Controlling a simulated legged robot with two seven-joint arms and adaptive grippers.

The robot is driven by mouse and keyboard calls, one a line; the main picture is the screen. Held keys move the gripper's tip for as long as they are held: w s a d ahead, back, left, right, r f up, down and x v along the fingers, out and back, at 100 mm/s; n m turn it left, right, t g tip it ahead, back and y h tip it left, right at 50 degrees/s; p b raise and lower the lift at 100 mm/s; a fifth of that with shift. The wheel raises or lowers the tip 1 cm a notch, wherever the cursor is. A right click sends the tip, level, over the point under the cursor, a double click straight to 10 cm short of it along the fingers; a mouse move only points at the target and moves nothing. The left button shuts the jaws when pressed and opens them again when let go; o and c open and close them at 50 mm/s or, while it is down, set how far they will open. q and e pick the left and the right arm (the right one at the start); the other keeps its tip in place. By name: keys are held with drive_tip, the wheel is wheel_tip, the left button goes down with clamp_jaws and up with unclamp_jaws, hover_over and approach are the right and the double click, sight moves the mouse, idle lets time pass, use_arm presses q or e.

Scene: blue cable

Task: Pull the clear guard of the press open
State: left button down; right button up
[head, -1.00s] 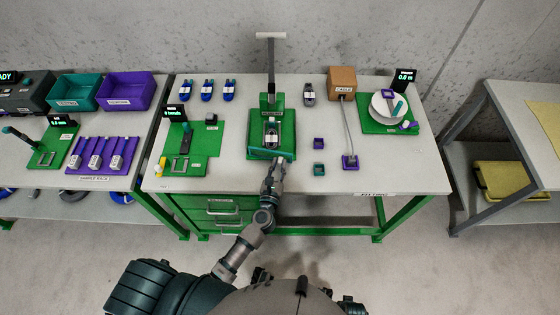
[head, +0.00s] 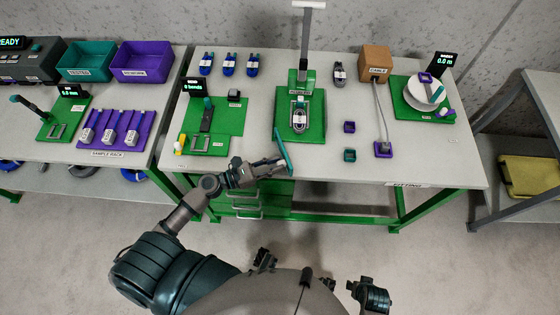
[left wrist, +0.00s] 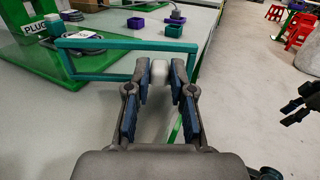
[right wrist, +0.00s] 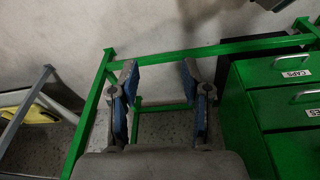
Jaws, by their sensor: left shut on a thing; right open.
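The green press (head: 299,120) stands at the middle of the bench, with a coiled cable (head: 299,117) on its base. Its clear guard (head: 283,152) has a teal frame and now stands swung out at the press's front left corner, angled toward the bench's front edge. In the left wrist view the frame (left wrist: 125,44) runs across, with a pale knob (left wrist: 160,72) at its near end. My left gripper (head: 280,167) is shut on that knob; its fingers (left wrist: 161,72) lie either side of it. My right gripper (right wrist: 160,72) is open and empty, below the bench top.
Small purple (head: 349,127) and teal (head: 349,155) bins sit right of the press. A green fixture (head: 210,125) with a display stands left. Green drawers (right wrist: 285,70) and a bench leg rail (right wrist: 210,50) are close to my right gripper.

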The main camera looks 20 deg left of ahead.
use_arm(q)
drive_tip(key=m+g, duration=0.1)
drive_tip(key=a+m+g+h+b, duration=0.1)
drive_tip(key=a+g+h, duration=0.1)
drive_tip(key=shift+s+a+f+m+g+b, duration=0.1)
drive_tip(key=shift+s+f+m+g+b, duration=0.05)
drive_tip(key=shift+s+m+g+b, duration=0.2)
drive_tip(key=shift+a+m+g+h, duration=0.45)
drive_tip(key=shift+a+g+h, duration=0.1)
drive_tip(key=shift+a+h, duration=0.05)
drive_tip(key=shift+s+a+m+g+b, duration=0.1)
drive_tip(key=shift+a+m+g+b, duration=0.25)
drive_tip(key=shift+a, duration=0.25)
use_arm(e)
wheel_tip(320, 180, up, 6)
drive_tip(key=w+t, duration=0.2)
drive_tip(key=shift+a, duration=0.2)
use_arm(q)
drive_tip(key=shift+d, duration=0.15)
drive_tip(key=c, duration=1)
unclamp_jaws()
use_arm(e)
drive_tip(key=shift+w, duration=0.1)
use_arm(q)
drive_tip(key=shift+r, duration=0.2)
wheel_tip(320, 180, up, 10)
drive_tip(key=shift+f, duration=0.15)
